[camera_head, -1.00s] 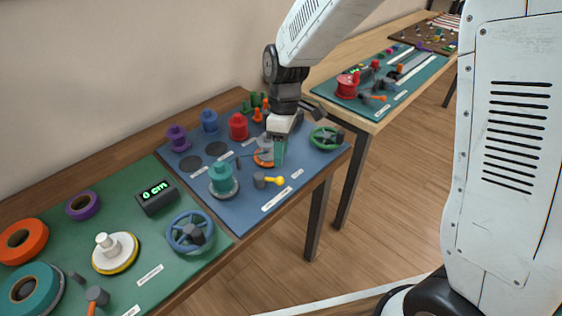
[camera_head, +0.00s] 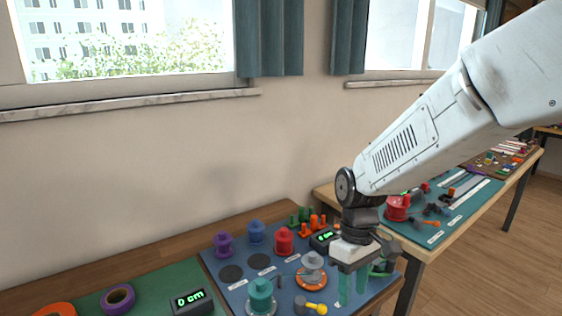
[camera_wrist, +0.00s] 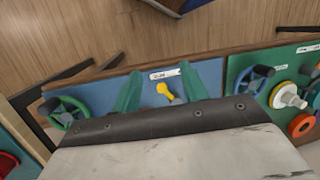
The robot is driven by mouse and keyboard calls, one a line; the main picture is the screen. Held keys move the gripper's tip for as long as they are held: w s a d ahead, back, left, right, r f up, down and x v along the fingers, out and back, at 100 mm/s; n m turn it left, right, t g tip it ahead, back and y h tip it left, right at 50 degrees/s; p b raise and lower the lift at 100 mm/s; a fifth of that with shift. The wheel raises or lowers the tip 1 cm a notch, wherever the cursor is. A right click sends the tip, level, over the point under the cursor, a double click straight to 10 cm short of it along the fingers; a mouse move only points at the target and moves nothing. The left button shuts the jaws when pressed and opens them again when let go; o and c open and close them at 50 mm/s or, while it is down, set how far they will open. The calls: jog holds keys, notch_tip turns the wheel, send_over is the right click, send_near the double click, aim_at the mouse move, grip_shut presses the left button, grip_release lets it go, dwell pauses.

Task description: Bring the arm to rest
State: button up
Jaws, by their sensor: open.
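My gripper (camera_head: 353,287) hangs at the end of my arm above the right part of the blue mat (camera_head: 226,292). Its two green fingers are apart with nothing between them. In the wrist view the gripper (camera_wrist: 168,92) is also open, with the yellow-handled crank (camera_wrist: 166,91) seen beyond the gap. In the head view the yellow handle (camera_head: 318,308) lies left of the fingers. A teal spool (camera_head: 261,294) and an orange-rimmed disc with a grey top (camera_head: 311,272) stand left of the gripper. A green handwheel (camera_head: 383,267) is partly hidden behind it.
Purple (camera_head: 223,244), blue (camera_head: 256,232) and red (camera_head: 284,241) spools stand at the mat's back. A "0 cm" display (camera_head: 191,302) sits on the green mat at left. Another bench with a red spool (camera_head: 397,208) is at right. The wall and windows are behind.

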jog(key=s+d+r+m+t, duration=0.2)
jog(key=s+d+r+m, duration=0.2)
jog(key=s, duration=0.5)
jog(key=s+d+r+m+t, duration=0.2)
jog(key=s+d+r+m, duration=0.1)
jog(key=s+d+r, duration=0.4)
jog(key=shift+s+d+r+m, duration=0.35)
jog(key=shift+s+r+m, duration=0.05)
jog(key=shift+s+r, duration=0.5)
